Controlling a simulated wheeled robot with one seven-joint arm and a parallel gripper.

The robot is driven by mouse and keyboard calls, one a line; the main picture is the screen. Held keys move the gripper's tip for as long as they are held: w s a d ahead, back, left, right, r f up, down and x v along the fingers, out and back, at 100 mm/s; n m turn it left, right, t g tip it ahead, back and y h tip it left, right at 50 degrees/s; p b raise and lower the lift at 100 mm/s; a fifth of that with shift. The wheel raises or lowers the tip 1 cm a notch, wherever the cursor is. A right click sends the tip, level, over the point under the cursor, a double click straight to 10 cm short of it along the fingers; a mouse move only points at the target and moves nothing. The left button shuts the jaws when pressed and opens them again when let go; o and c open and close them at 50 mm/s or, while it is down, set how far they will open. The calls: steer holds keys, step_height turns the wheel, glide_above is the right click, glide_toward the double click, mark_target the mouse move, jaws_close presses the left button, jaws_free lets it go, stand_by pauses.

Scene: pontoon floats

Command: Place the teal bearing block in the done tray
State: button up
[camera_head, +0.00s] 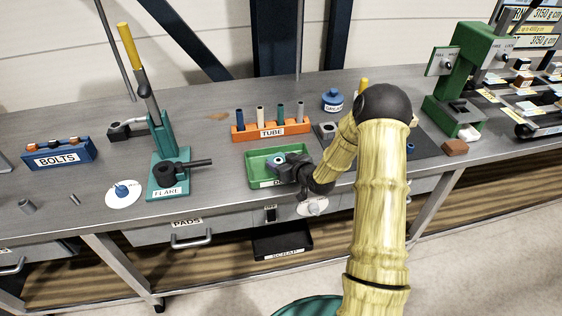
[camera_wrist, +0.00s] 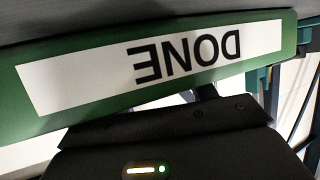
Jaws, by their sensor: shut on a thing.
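The done tray (camera_head: 256,172) is a shallow green tray near the front edge of the bench; its label is partly hidden behind my gripper. My gripper (camera_head: 288,164) reaches over the tray's right part from the front and is shut on the teal bearing block (camera_head: 277,160). The block shows as a small teal piece with a round bore, over the tray floor; I cannot tell whether it touches the floor. In the wrist view the green tray wall (camera_wrist: 30,122) with its DONE label fills the top, upside down. The dark gripper body hides the block there.
An orange TUBE rack (camera_head: 271,132) with upright tubes stands just behind the tray. The teal FLARE tool (camera_head: 168,175) with a lever stands to the left. A blue BOLTS box (camera_head: 58,154) is farther left. A black scrap bin (camera_head: 283,246) hangs below the bench edge.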

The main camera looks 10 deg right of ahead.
steer(key=shift+d, duration=0.1)
steer(key=shift+s+f, duration=0.1)
steer(key=shift+f, duration=0.05)
steer(key=o, duration=1.1)
steer(key=shift+o, duration=0.8)
steer(key=shift+r, duration=0.2)
steer(key=b+v, duration=0.2)
steer(key=v, duration=1)
steer(key=shift+f, duration=0.1)
steer(key=shift+s, duration=0.1)
